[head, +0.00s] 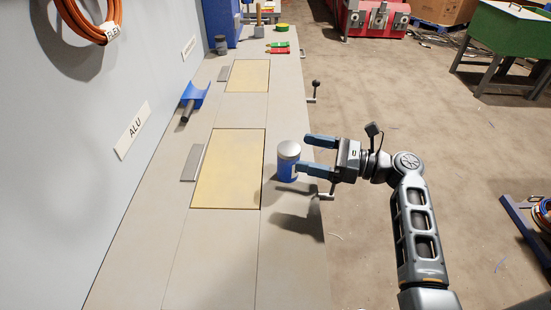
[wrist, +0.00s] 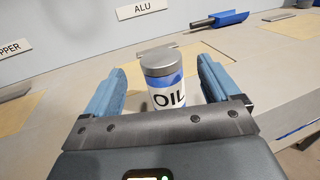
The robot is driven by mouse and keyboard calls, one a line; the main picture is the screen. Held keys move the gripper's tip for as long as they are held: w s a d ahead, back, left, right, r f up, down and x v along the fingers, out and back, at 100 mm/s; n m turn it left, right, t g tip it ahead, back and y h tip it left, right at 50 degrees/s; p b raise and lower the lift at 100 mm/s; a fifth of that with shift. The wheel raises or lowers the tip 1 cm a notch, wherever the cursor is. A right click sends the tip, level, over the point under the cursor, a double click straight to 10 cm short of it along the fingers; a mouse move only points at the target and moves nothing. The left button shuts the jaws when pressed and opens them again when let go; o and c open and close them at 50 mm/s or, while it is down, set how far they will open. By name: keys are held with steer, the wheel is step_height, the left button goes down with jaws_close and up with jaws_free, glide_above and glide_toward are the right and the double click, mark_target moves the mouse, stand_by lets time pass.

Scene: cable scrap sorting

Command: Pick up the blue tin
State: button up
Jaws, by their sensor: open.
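The blue tin (head: 287,167) stands upright on the grey bench near its right edge, with a grey lid. In the wrist view the tin (wrist: 165,84) shows a white label reading "OIL" and sits between my two blue fingers. My gripper (head: 312,153) is open and comes in from the right, with its fingers pointing left toward the tin. In the head view the near finger overlaps the lower right side of the tin. I cannot tell whether either finger touches it. The lower part of the tin is hidden in the wrist view by my gripper's body.
A yellowish panel (head: 228,170) lies in the bench left of the tin, with a grey plate beside it. Red and green items (head: 278,47) are farther back. The near bench is clear.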

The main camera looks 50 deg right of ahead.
mark_target(282, 146)
steer(key=p+x, duration=0.1)
steer(key=x, duration=0.6)
steer(key=shift+w, duration=0.15)
steer(key=shift+c, duration=0.3)
steer(key=c, duration=1.2)
steer(key=shift+o, duration=0.2)
steer(key=shift+r, duration=0.1)
